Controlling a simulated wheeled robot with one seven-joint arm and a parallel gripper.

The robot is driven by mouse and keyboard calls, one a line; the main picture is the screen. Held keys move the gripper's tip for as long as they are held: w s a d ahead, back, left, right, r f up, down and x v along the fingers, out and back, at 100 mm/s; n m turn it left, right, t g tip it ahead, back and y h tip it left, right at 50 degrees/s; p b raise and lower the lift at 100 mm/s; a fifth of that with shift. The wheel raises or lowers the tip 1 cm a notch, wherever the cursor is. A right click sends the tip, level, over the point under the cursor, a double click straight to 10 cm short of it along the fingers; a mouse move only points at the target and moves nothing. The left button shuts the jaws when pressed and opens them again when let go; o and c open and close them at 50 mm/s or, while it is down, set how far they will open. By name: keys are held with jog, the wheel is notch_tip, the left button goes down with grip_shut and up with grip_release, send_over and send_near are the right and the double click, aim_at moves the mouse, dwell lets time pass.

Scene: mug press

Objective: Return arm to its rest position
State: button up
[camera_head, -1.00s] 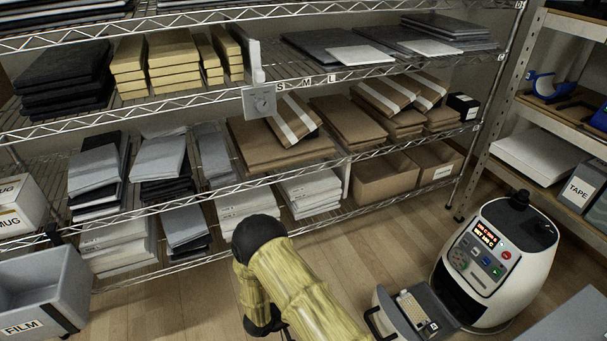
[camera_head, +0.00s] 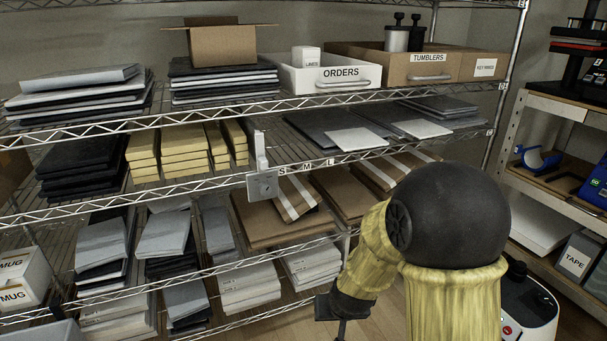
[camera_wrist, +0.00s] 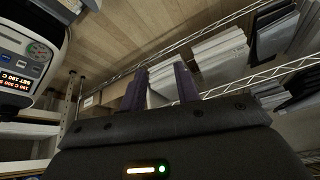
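My arm, in a yellow sleeve with a large black elbow, is raised and bent in the right half of the head view. Its dark lower end reaches down near the bottom edge, and the fingers cannot be made out there. In the wrist view my gripper (camera_wrist: 162,86) has its two purple fingers apart, with nothing held between them. Stacked white boxes and the wire shelf show beyond the fingers. The white mug press (camera_head: 527,312) is partly hidden behind my arm; its display side also shows at the upper left of the wrist view (camera_wrist: 30,50).
A wire shelf rack (camera_head: 130,128) with stacks of boxes and envelopes fills the back. A white orders bin (camera_head: 332,78) and a cardboard tumblers box (camera_head: 430,68) stand on its upper shelf. A wooden shelf unit (camera_head: 560,205) stands at the right. Some floor is clear below.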

jog(key=s+d+r+g+h+p, duration=0.1)
jog(key=s+d+r+p, duration=0.1)
jog(key=s+d+r, duration=0.4)
jog(key=s+d+r+g+p, duration=0.1)
jog(key=s+d+r+g, duration=0.1)
jog(key=s+r, duration=0.35)
notch_tip(320, 180, up, 35)
jog(key=s+p, duration=0.1)
jog(key=p, duration=3.6)
jog(key=shift+m, duration=0.4)
jog(key=shift+s, duration=0.1)
jog(key=shift+a, duration=0.1)
